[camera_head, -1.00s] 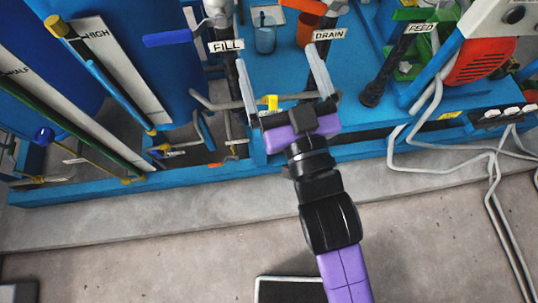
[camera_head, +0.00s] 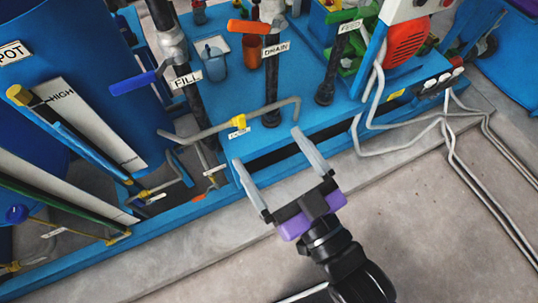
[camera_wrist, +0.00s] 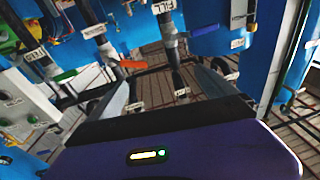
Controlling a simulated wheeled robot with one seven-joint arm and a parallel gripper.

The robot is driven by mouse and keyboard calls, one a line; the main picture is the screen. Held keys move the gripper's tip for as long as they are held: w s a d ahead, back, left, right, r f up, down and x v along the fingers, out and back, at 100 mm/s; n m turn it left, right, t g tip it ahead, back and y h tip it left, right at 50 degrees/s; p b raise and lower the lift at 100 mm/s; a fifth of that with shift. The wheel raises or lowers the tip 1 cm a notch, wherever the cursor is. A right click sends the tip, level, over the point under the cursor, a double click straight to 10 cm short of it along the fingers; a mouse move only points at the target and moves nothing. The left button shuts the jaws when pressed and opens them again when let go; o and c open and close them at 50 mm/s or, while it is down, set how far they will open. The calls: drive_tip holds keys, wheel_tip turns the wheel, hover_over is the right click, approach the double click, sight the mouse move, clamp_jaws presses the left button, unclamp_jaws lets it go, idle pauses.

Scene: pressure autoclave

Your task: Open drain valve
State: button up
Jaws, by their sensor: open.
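The drain valve is a grey fitting with an orange lever handle (camera_head: 250,27), on a black pipe with a white DRAIN label (camera_head: 276,50). The lever points left in the head view. An orange handle also shows in the wrist view (camera_wrist: 132,64), ahead of the fingers. My gripper (camera_head: 268,146) is open and empty. It is in front of the blue frame, below and apart from the drain lever in the head view. Both grey fingers show.
A blue FILL lever (camera_head: 133,83) is left of the drain pipe, and a green FEED handle (camera_head: 365,12) is right. A thin grey pipe with a yellow handle (camera_head: 238,121) runs across the front. White hoses (camera_head: 410,139) hang at right.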

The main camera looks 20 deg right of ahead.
sight(260, 25)
drive_tip(key=shift+c, duration=0.3)
drive_tip(key=c, duration=0.7)
drive_tip(key=shift+w, duration=0.1)
drive_tip(key=c, duration=0.4)
drive_tip(key=w+n+b, duration=0.2)
drive_tip(key=w, duration=0.1)
drive_tip(key=w+a+n+t, duration=0.1)
drive_tip(key=shift+w+f+b, duration=0.25)
drive_tip(key=shift+f+b, duration=0.05)
drive_tip(key=shift+b, duration=0.1)
clamp_jaws()
drive_tip(key=w+d+f+n+h+b, duration=0.15)
drive_tip(key=w+n, duration=0.35)
drive_tip(key=n, duration=0.8)
drive_tip(key=w+d+f+n+h+b, duration=0.15)
drive_tip(key=w+n, duration=0.35)
drive_tip(key=n, duration=0.8)
drive_tip(key=w+d+r+p, duration=0.1)
drive_tip(key=w+r+p, duration=0.5)
drive_tip(key=w, duration=0.4)
drive_tip(key=shift+w+d+n+t+h+p, duration=0.15)
drive_tip(key=shift+n+t+h+p, duration=0.15)
drive_tip(key=shift+h+p, duration=0.1)
